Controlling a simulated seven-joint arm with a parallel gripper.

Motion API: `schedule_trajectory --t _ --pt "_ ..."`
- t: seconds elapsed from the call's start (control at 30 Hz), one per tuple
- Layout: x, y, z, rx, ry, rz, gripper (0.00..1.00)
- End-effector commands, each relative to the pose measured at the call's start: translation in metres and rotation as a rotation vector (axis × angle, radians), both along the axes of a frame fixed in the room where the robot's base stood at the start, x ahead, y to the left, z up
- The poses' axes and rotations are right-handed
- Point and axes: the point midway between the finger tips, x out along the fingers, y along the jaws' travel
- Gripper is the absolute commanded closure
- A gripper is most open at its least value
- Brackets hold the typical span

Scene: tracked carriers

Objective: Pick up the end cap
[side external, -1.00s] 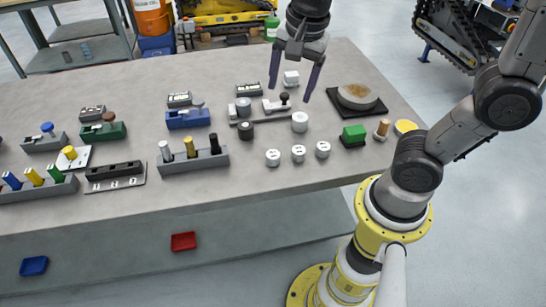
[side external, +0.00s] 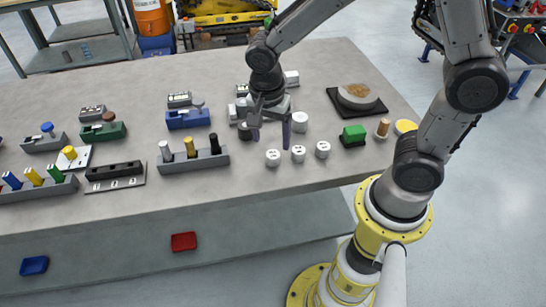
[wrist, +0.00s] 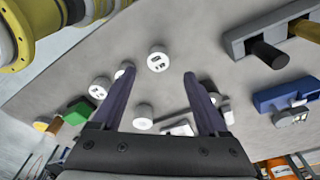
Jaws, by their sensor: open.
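Three small white round caps with dark marks on top stand in a row near the table's front edge: a left one (side external: 273,157), a middle one (side external: 298,153) and a right one (side external: 322,149). I cannot tell which is the end cap. My gripper (side external: 271,142) is open and empty, pointing down just behind the left cap. In the wrist view my gripper (wrist: 160,74) has the left cap (wrist: 158,59) just beyond its fingertips, roughly centred between them. The middle cap (wrist: 124,70) is partly hidden by one finger. The right cap (wrist: 98,87) stands farther left.
A plain white cylinder (side external: 300,121) stands close behind the caps. A green block (side external: 353,136) and a black tray (side external: 375,109) with a round part lie to the right. A grey holder (side external: 220,158) with three pegs stands left. The table front before the caps is clear.

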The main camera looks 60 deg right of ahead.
Motion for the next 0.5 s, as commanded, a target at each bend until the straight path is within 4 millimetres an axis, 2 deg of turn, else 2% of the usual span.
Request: schedule_trajectory --t 0.3,0.5 --pt "-0.003 -0.003 -0.041 -0.001 0.006 -0.001 0.23" --pt "-0.002 -0.005 -0.052 0.0 0.001 0.0 0.23"
